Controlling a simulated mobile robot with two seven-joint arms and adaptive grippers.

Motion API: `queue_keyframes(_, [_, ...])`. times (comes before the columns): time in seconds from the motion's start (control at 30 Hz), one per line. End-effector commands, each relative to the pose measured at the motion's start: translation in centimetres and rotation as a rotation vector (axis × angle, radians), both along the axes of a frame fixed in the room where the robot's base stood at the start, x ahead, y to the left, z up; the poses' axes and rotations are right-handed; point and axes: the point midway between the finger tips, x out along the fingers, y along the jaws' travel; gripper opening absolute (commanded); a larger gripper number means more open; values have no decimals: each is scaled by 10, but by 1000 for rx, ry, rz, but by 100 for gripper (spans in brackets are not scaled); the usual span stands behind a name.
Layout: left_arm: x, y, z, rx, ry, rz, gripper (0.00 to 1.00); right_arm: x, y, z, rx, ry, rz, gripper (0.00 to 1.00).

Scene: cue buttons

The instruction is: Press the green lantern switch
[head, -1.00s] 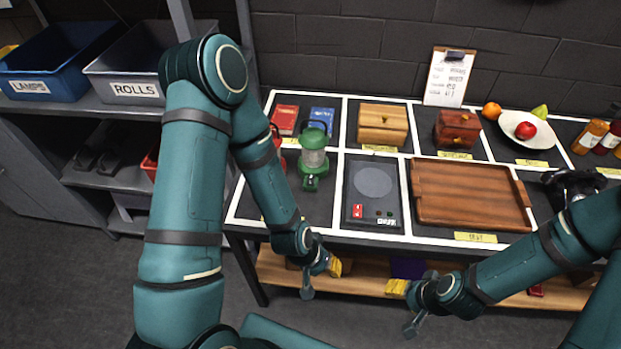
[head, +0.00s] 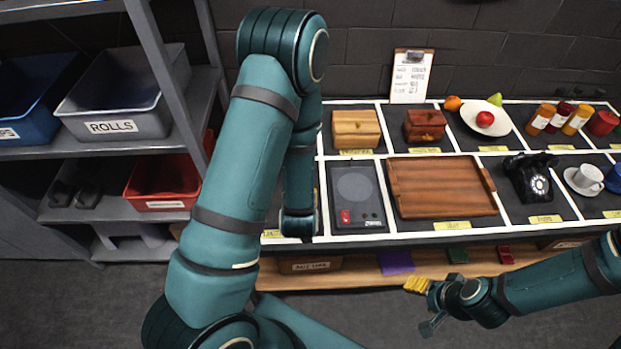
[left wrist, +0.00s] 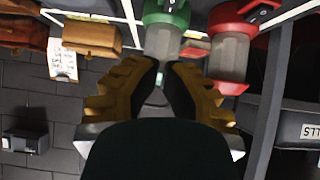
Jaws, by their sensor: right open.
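The green lantern (left wrist: 165,28) shows at the top middle of the left wrist view, with its clear body just beyond my left gripper. In the head view my left arm hides it. My left gripper (left wrist: 164,66) has its two yellow-brown fingers angled inward, with a narrow gap between the tips. I cannot tell whether they touch the lantern, and its switch is not clear. In the head view the left gripper is hidden behind its arm. My right gripper (head: 421,305) is open and empty, low in front of the table.
A red lantern (left wrist: 230,50) stands right beside the green one. A dark device with a red switch (head: 354,190), a wooden tray (head: 440,187) and a black telephone (head: 530,178) lie to the right. Shelves with a ROLLS bin (head: 120,105) stand at left.

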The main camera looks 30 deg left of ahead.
Motion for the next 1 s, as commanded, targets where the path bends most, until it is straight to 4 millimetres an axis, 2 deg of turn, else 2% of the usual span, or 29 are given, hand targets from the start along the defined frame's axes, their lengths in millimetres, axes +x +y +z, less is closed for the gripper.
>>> queue_keyframes(0.13, [2,7,9,28,-25,16,0,0,0,4,1,0,0,55])
queue_keyframes(0.57, [3,7,7,30,-26,16,0,0,0,-1,1,0,0,55])
queue_keyframes(1.0, [13,13,1,46,-28,22,0,-5,3,-50,-2,13,11,55])
